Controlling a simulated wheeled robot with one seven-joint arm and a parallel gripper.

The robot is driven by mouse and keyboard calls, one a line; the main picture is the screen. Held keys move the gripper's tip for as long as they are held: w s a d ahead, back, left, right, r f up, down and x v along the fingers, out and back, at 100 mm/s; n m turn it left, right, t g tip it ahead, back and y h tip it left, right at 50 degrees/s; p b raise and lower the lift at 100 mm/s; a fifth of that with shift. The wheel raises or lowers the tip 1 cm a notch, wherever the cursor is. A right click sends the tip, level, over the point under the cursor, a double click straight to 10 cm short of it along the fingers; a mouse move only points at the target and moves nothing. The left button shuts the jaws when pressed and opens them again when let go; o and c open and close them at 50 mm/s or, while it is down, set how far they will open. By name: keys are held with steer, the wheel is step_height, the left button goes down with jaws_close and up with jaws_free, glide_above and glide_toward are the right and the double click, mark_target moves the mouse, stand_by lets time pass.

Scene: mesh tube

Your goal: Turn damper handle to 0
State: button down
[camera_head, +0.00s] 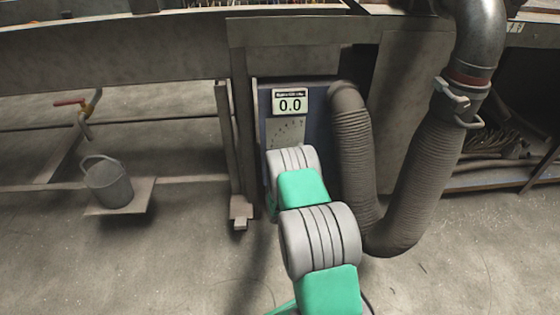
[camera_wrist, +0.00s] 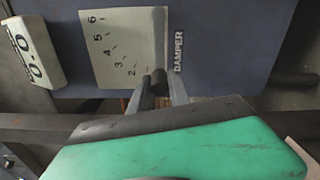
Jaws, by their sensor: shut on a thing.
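The damper panel is a blue-grey box (camera_head: 265,100) with a pale scale plate (camera_head: 286,131), also in the wrist view (camera_wrist: 118,55). In the wrist view the marks 2 to 6 show on the plate, beside a DAMPER label (camera_wrist: 179,50). My gripper (camera_wrist: 160,84) is at the plate's lower right edge, with its grey fingers shut on the dark damper handle (camera_wrist: 159,80). The low end of the scale is hidden, so I cannot read which mark the handle points at. In the head view my arm hides the gripper and handle.
A display (camera_head: 290,102) above the plate reads 0.0. A ribbed hose (camera_head: 355,150) curves close on the right, up to a metal pipe (camera_head: 478,45). A wooden post (camera_head: 240,160) stands left. A bucket (camera_head: 108,185) sits further left. The front floor is clear.

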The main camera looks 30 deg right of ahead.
steer(key=c, duration=1.2)
jaws_free()
steer(key=shift+c, duration=0.2)
steer(key=v, duration=0.7)
steer(key=shift+s+b, duration=0.35)
steer(key=shift+a, duration=0.15)
